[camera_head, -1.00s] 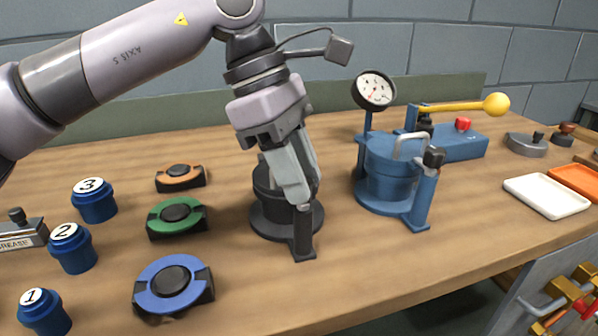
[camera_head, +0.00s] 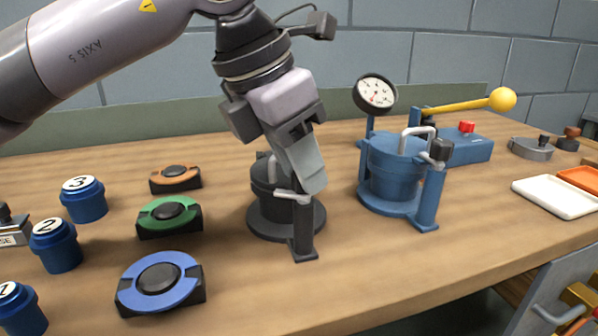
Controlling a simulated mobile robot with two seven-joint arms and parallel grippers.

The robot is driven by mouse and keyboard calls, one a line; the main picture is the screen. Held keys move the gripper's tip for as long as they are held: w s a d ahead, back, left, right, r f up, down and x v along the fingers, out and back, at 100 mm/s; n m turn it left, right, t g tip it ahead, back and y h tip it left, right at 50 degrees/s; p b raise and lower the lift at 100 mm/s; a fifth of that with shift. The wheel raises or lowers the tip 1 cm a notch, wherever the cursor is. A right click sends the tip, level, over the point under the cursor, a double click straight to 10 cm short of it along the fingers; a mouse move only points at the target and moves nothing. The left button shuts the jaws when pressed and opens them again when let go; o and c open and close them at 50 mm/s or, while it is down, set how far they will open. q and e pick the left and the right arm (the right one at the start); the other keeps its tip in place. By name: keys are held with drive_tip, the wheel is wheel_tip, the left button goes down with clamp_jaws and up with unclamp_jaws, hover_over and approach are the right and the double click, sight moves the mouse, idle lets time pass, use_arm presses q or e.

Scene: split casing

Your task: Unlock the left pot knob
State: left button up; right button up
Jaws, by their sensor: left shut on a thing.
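The left pot (camera_head: 268,213) is a dark grey pot on a round base, with a post (camera_head: 303,240) at its front right. My left gripper (camera_head: 308,188) comes down from above and is shut at the top of this post. The left pot knob is hidden behind the fingers, so its own turn cannot be seen. A light metal handle (camera_head: 287,195) shows beside the fingers. My right gripper is not in view.
A blue pot (camera_head: 392,178) with a gauge (camera_head: 375,94) and black knob (camera_head: 440,150) stands close on the right. Blue (camera_head: 160,282), green (camera_head: 170,216) and orange (camera_head: 175,178) round pieces lie to the left, beside numbered blue canisters (camera_head: 57,246).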

use_arm(q)
drive_tip(key=n+t+b, duration=0.1)
drive_tip(key=n, duration=0.1)
drive_tip(key=shift+n+y, duration=0.4)
drive_tip(key=shift+s+d+n+t+y+b, duration=0.1)
drive_tip(key=shift+n+t+y+b, duration=0.3)
drive_tip(key=shift+n, duration=1.3)
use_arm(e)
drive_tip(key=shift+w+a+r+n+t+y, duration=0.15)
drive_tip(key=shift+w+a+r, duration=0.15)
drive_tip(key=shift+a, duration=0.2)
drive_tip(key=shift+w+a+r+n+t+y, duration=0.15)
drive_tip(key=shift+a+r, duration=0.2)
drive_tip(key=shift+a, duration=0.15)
use_arm(q)
drive_tip(key=o, duration=1.1)
drive_tip(key=shift+c, duration=0.2)
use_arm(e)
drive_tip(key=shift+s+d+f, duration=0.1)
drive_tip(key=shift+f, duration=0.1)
use_arm(q)
drive_tip(key=shift+r, duration=0.1)
